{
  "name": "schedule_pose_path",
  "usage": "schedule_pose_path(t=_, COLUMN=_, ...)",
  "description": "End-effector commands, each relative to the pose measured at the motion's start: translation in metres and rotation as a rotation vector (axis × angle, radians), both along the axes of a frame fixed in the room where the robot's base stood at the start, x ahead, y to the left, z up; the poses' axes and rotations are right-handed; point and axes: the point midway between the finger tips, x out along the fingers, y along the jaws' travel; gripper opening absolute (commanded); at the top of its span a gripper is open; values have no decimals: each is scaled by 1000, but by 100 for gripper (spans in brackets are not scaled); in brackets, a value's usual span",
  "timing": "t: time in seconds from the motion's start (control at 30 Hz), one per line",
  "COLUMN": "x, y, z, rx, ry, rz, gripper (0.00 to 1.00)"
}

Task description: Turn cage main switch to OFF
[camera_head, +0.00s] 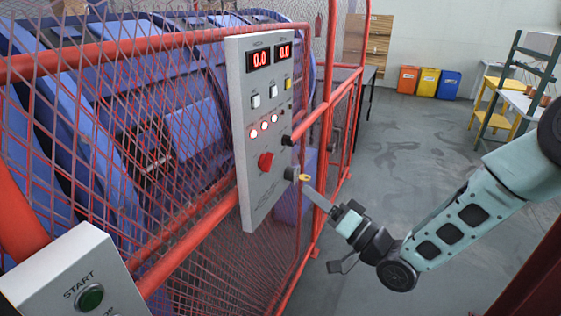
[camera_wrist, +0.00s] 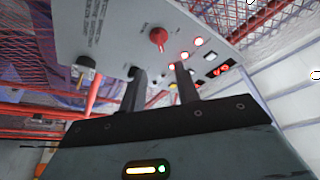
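The grey control panel (camera_head: 262,205) hangs on the red cage fence. A grey round switch with a yellow tab (camera_head: 304,177) juts from its lower right edge; I take it for the cage main switch, but its setting is not readable. My gripper (camera_head: 313,192) is just right of it. In the wrist view my gripper (camera_wrist: 158,76) has its two dark fingers apart, with nothing seen held between them. A dark knob (camera_wrist: 87,64) stands out left of the fingers. A black rounded part is by the left fingertip; contact cannot be told. A red knob (camera_wrist: 158,36) lies beyond the fingers.
A black knob (camera_head: 287,140) juts above the switch. Red fence rails (camera_head: 200,225) run beside it. A START box (camera_head: 75,270) is at lower left. The floor (camera_head: 415,140) behind is clear.

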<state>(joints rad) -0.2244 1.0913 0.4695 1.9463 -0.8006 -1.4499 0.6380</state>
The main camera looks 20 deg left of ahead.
Motion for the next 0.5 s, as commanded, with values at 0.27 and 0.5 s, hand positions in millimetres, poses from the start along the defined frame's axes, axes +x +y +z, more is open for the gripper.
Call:
schedule_pose_path(t=0.27, x=19, y=54, z=20, rx=-1, ry=-2, rz=2, gripper=32)
schedule_pose_path(t=0.5, x=33, y=88, z=28, rx=-2, ry=-1, rz=0, gripper=32)
